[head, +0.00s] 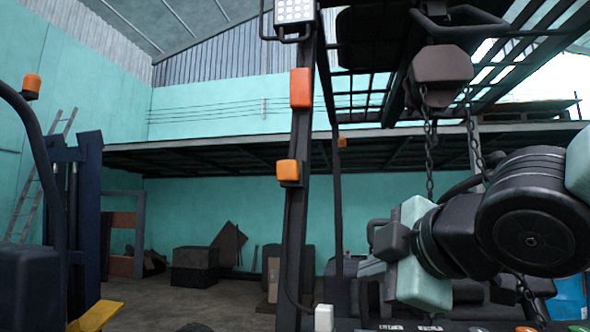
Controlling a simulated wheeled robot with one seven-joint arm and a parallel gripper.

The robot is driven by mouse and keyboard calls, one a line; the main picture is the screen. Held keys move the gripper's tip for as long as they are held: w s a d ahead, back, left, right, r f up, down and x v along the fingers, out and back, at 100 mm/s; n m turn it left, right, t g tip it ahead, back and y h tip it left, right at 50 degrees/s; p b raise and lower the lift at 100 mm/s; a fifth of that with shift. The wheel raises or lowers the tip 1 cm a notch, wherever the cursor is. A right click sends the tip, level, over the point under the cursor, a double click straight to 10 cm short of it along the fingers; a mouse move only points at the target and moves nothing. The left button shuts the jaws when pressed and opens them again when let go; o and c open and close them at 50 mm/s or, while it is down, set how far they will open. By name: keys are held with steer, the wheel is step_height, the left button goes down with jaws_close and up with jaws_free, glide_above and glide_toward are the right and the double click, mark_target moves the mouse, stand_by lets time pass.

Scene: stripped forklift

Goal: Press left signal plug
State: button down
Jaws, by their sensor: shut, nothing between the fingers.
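Two orange signal lamps, an upper one (301,88) and a lower one (289,172), sit on the dark upright post of the forklift in the head view. A thin dark cable (288,255) runs down from the lower lamp and curves to a small white plug-like piece (324,318) at the bottom edge. How far this piece is seated cannot be told. My gripper (371,266) is at the end of my arm, right of the post and above and to the right of the white piece, apart from it. It is shut and holds nothing; its fingertips are small and partly unclear.
A hoist block (441,65) with hanging chains (429,155) is close above and behind my arm. The overhead guard bars (375,95) span the top. A blue mast (85,190) stands at left. Dark boxes (195,267) lie on the far floor. Open space lies left of the post.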

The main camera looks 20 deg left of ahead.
steer(key=s+a+r+n+y, duration=0.1)
steer(key=a+r+n+y, duration=0.1)
steer(key=r, duration=0.5)
steer(key=a+r+n+y, duration=0.3)
steer(key=r+n, duration=0.2)
steer(key=r, duration=0.3)
steer(key=shift+s+a+r+n+p, duration=0.3)
steer(key=shift+s+a+p, duration=0.05)
steer(key=shift+p, duration=0.05)
